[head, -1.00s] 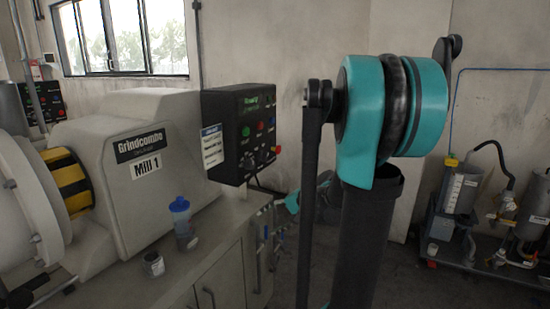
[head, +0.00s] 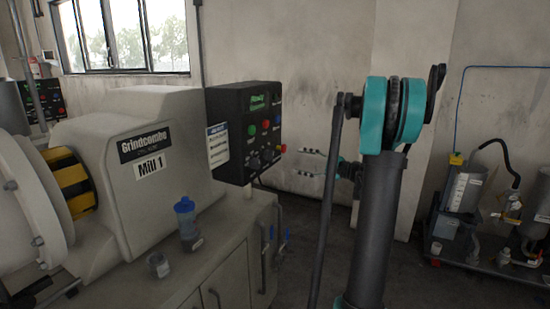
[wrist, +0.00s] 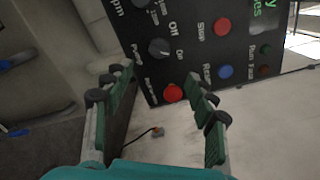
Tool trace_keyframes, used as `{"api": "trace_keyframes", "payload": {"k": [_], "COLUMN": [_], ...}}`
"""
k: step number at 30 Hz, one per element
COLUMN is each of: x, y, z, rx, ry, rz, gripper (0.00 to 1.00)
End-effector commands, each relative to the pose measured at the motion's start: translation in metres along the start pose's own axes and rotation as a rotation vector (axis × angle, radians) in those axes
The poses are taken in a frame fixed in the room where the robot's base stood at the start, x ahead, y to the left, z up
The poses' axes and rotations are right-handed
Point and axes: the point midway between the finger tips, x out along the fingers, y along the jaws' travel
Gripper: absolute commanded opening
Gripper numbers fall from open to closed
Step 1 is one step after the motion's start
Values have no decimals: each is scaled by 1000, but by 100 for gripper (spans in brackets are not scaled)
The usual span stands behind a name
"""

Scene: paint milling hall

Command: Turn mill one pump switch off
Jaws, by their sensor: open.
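The Mill 1 control panel (head: 245,130) is a dark box on the mill's right side. The pump switch (wrist: 159,48) is a dark rotary knob beside the Off and On labels in the wrist view; which label it points to is unclear. It shows small in the head view (head: 267,155), low on the panel. My gripper (wrist: 161,82) is open and empty, its fingers toward the panel's lower edge, with the red emergency button (wrist: 173,92) between the fingers in the picture. In the head view my gripper (head: 303,162) is right of the panel, apart from it.
The panel also carries a red stop button (wrist: 222,27) and a blue reset button (wrist: 226,71). A blue-lidded bottle (head: 187,222) and a small cup (head: 158,265) stand on the mill's bench. A cart with canisters (head: 465,190) stands at the right.

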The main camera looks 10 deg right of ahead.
Motion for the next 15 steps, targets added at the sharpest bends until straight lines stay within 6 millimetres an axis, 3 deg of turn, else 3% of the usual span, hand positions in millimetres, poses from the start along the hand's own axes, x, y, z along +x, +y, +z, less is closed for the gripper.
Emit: {"api": "trace_keyframes", "payload": {"k": [6, 15], "x": [46, 99], "y": [1, 1], "z": [1, 1], "rx": [0, -1], "ry": [-4, -2], "rz": [3, 2], "gripper": [57, 57]}}
